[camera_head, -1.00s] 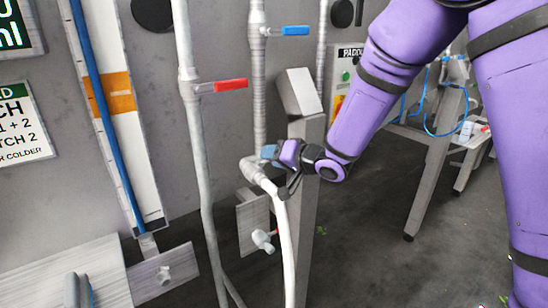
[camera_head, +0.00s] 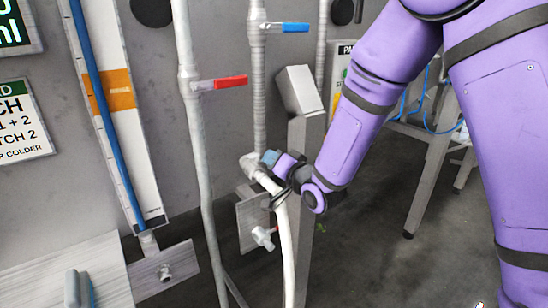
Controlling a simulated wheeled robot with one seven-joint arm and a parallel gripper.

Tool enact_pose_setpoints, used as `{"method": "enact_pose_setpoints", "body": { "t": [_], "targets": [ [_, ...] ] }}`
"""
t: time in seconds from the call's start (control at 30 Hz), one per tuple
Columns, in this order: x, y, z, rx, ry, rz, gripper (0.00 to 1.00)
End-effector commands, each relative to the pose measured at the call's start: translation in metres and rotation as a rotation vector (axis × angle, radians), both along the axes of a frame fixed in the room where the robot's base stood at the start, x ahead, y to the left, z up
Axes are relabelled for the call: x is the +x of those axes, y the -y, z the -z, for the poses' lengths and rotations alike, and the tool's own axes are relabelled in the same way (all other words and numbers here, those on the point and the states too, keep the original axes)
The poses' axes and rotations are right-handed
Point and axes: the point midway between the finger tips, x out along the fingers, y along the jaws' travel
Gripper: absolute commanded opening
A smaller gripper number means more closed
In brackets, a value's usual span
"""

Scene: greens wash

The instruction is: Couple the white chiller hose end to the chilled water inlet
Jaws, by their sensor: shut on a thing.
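The white hose (camera_head: 288,250) rises from the floor area and curves up to my gripper (camera_head: 271,180). My gripper is shut on the hose near its upper end, beside the pale elbow (camera_head: 250,165) at the foot of the pipe with the blue handle. The hose end lies close to the elbow and in line with it. The fingers partly hide the joint, so I cannot tell whether they are touching or coupled. No label in view names the chilled water inlet.
A plate with a small tap fitting (camera_head: 264,237) sits just below the elbow. A pipe with a red handle (camera_head: 231,82) runs to its left, and the blue handle (camera_head: 287,27) is above. A grey post (camera_head: 300,135) stands behind my gripper. Another plated fitting (camera_head: 164,272) is lower left.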

Motion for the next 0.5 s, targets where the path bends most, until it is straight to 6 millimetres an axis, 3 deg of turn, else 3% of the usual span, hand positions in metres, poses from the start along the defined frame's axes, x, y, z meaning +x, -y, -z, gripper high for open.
{"method": "enact_pose_setpoints", "body": {
  "t": [0.5],
  "targets": [
    [-0.0047, -0.0013, 0.0038, 0.051, 0.079, 0.094, 0.0]
  ]
}}
